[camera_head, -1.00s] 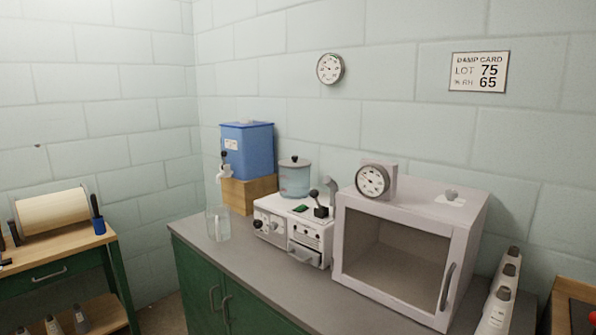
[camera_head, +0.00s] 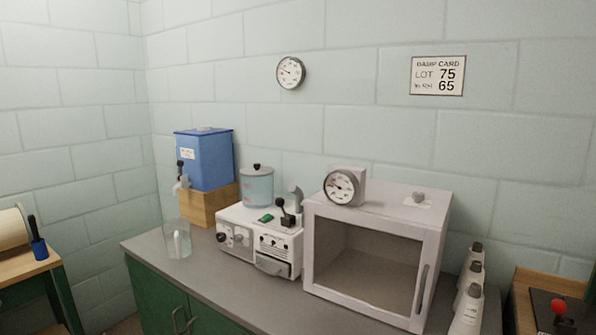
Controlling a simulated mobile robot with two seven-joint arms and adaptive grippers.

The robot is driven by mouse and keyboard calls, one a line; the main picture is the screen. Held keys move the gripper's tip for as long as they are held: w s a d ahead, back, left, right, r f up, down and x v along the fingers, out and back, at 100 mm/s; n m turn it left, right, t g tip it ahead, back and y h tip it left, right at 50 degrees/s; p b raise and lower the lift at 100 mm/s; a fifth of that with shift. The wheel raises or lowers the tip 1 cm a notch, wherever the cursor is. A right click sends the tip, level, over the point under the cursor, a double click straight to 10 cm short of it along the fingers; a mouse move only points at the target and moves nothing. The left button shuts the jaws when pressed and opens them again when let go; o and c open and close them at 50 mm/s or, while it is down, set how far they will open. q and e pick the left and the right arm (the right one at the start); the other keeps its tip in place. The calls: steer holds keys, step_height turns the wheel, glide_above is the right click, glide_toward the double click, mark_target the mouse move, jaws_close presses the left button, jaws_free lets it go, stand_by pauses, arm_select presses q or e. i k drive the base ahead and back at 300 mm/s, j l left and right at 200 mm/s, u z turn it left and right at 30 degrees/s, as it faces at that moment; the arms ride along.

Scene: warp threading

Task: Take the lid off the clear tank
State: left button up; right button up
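The clear tank (camera_head: 256,189) is a round, bluish see-through vessel. It stands at the back of the grey counter, on or just behind the white control box; I cannot tell which. Neither of my grippers is in view.
The white control box (camera_head: 236,238) with a black lever stands in front of the tank. A blue dispenser (camera_head: 204,158) on a wooden block (camera_head: 208,205) is to its left, a glass beaker (camera_head: 177,241) in front. A windowed cabinet (camera_head: 365,262) with a gauge stands right. Bare counter (camera_head: 213,277) shows in front.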

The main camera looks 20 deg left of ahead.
mark_target(255, 171)
steer(key=j+z, duration=0.3)
steer(key=j, duration=0.15)
steer(key=j+z, duration=0.25)
steer(key=j, duration=0.2)
steer(key=j+z, duration=0.1)
steer(key=j, duration=0.4)
steer(key=k+j+z, duration=0.1)
steer(key=j, duration=0.35)
steer(key=k+j+z, duration=0.1)
steer(key=j, duration=0.4)
steer(key=k+j+z, duration=0.1)
steer(key=j, duration=0.35)
steer(key=k, duration=0.1)
